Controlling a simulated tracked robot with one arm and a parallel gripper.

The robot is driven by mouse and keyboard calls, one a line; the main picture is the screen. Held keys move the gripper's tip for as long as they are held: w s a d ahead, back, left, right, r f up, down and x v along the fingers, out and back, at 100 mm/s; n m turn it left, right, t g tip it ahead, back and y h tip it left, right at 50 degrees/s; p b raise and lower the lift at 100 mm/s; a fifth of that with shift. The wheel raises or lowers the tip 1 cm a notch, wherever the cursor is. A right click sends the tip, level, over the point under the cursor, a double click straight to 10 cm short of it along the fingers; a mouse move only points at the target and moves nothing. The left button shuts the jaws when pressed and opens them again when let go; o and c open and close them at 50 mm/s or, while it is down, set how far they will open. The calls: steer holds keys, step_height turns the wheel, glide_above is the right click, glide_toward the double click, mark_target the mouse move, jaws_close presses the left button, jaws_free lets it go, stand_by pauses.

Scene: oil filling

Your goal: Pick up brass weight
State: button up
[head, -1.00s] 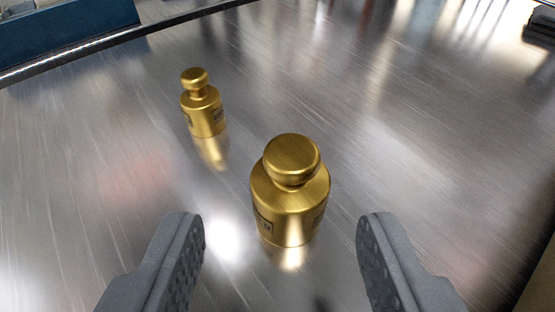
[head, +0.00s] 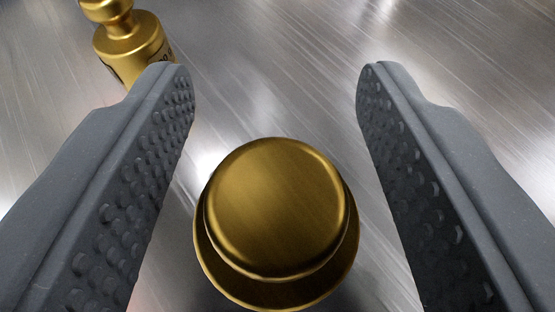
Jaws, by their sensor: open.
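A large brass weight (head: 277,210) stands upright on the metal surface, seen nearly from above, so its round knob hides most of its body. My gripper (head: 275,85) is open, with one grey studded finger on each side of this weight and a gap to each. A second, smaller-looking brass weight (head: 130,45) stands at the upper left, beyond the left finger. The left fingertip covers part of its lower body, and its top is cut off by the frame edge.
The brushed metal surface (head: 270,50) is clear between the fingertips and toward the upper right. The second weight stands close to the left finger in the picture.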

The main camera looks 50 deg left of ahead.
jaws_close()
